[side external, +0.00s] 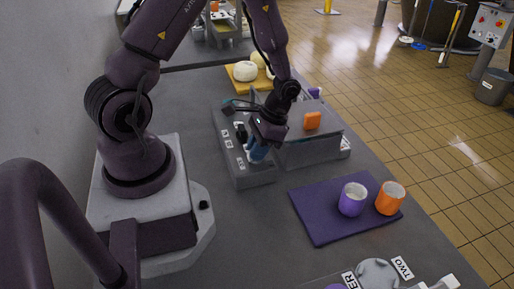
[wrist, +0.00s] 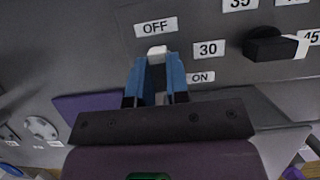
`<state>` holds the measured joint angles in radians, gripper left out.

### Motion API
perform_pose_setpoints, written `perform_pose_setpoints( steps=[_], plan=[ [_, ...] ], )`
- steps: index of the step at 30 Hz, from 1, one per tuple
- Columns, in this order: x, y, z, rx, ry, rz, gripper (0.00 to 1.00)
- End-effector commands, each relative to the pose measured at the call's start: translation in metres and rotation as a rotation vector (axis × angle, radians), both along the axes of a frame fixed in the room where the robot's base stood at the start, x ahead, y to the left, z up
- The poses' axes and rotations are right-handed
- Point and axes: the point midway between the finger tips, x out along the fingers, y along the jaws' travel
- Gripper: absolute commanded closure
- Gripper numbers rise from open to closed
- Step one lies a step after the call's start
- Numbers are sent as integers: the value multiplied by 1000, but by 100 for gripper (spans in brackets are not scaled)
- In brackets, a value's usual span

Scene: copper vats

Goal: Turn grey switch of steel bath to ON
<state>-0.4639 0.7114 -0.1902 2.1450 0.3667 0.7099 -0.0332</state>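The steel bath (side external: 310,148) is a grey metal box with a see-through lid and a sloped control panel (side external: 243,180) along its left side. In the wrist view, the pale grey switch (wrist: 157,52) stands just below the OFF label (wrist: 156,27). The ON label (wrist: 201,77) lies lower right of it. My gripper (wrist: 157,70) has blue fingers close on both sides of the switch, apparently shut on it; the fingers hide its lower part. In the side view, my gripper (side external: 257,152) points down at the panel and hides the switch.
A black knob (wrist: 270,45) with number labels sits right of the switch. An orange block (side external: 312,121) lies on the bath's lid. A yellow board (side external: 240,81) holds white rounds behind.

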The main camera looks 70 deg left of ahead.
Motion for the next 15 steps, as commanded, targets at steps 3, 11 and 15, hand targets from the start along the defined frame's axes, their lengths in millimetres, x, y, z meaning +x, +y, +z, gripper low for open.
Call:
perform_pose_setpoints(
  steps=[3, 11, 15],
  plan=[
    [0, 0, 0, 0, 1, 0, 100],
    [0, 0, 0, 0, 1, -22, 100],
    [-1, -1, 0, 0, 2, -75, 100]
  ],
)
